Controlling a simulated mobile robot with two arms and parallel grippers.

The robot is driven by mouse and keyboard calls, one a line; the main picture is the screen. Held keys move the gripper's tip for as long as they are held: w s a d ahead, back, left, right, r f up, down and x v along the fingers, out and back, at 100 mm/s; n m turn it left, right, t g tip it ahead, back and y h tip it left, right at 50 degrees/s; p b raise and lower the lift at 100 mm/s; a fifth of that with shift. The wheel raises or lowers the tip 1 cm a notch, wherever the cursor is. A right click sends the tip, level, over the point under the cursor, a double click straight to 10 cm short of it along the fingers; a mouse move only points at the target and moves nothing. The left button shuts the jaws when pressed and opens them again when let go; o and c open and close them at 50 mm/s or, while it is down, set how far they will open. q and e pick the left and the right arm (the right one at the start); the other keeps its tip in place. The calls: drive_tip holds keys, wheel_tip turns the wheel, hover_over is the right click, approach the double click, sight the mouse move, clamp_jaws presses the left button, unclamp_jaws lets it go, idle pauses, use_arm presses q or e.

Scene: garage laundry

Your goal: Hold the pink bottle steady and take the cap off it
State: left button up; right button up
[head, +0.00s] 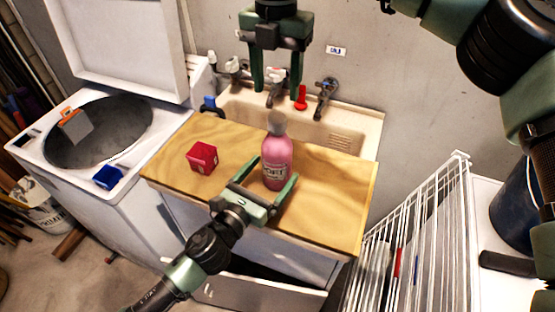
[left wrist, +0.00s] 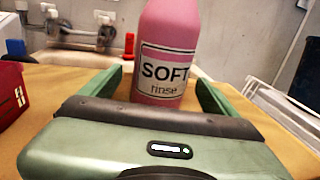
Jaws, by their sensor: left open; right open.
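The pink bottle (head: 277,165) stands upright on the wooden board (head: 330,205). Its grey cap (head: 277,123) is on top. My left gripper (head: 267,180) is open, low over the board, with one finger on each side of the bottle; I cannot tell whether they touch it. In the left wrist view the bottle (left wrist: 168,50) reads "SOFT rinse" between the two green fingers, and its cap is out of frame. My right gripper (head: 277,85) is open and empty, pointing down above the cap, with a gap between them.
A red box (head: 202,157) sits on the board left of the bottle. Behind are a sink (head: 345,135) with taps and a red-handled item (head: 301,97). An open top-loading washer (head: 100,130) stands left, a white wire rack (head: 420,230) right.

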sight(278, 165)
use_arm(q)
drive_tip(key=x, duration=0.3)
drive_tip(key=shift+w+d, duration=0.1)
drive_tip(key=shift+c, duration=0.3)
clamp_jaws()
